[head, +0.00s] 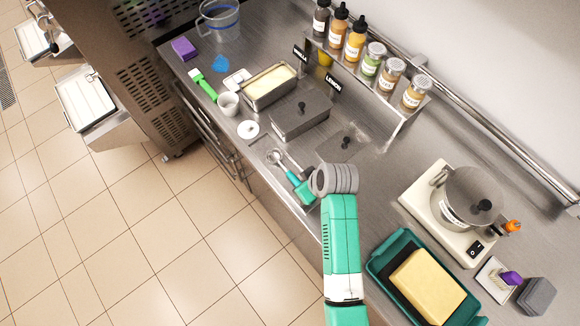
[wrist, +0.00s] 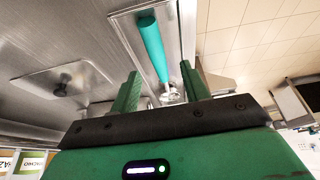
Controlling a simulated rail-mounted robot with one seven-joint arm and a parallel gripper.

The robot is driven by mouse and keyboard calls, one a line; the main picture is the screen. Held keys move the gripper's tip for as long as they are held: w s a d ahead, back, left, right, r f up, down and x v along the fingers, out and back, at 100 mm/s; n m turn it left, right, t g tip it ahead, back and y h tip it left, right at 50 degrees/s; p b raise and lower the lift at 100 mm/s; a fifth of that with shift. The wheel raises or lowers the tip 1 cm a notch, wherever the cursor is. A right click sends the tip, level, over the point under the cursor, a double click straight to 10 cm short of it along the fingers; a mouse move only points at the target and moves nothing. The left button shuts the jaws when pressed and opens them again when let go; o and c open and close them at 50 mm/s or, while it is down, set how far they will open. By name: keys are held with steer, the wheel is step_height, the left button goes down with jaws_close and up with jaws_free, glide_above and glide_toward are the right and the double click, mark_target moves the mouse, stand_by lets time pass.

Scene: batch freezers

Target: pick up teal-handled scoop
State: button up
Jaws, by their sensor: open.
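The teal-handled scoop shows in the wrist view, its teal handle (wrist: 152,45) running away from me and its shiny metal end (wrist: 172,97) near my gripper's palm. My gripper (wrist: 160,68) is open, with one finger on each side of the scoop in that picture. I see no contact between the fingers and the handle, and the gap in depth is hard to judge.
A lidded steel pan (head: 300,115) and a flat lid with a knob (head: 343,146) lie behind. A white cup (head: 228,103), a round white lid (head: 248,130) and a green-handled brush (head: 204,86) are up-left. A teal tray (head: 378,262) with a yellow block is lower right.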

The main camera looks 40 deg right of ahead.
mark_target(292, 177)
steer(key=x, duration=0.3)
steer(key=w+x, duration=0.1)
steer(key=x, duration=0.1)
steer(key=shift+d+r, duration=0.1)
steer(key=shift+d, duration=0.15)
steer(key=shift+w, duration=0.1)
steer(key=shift+f+b, duration=0.3)
jaws_close()
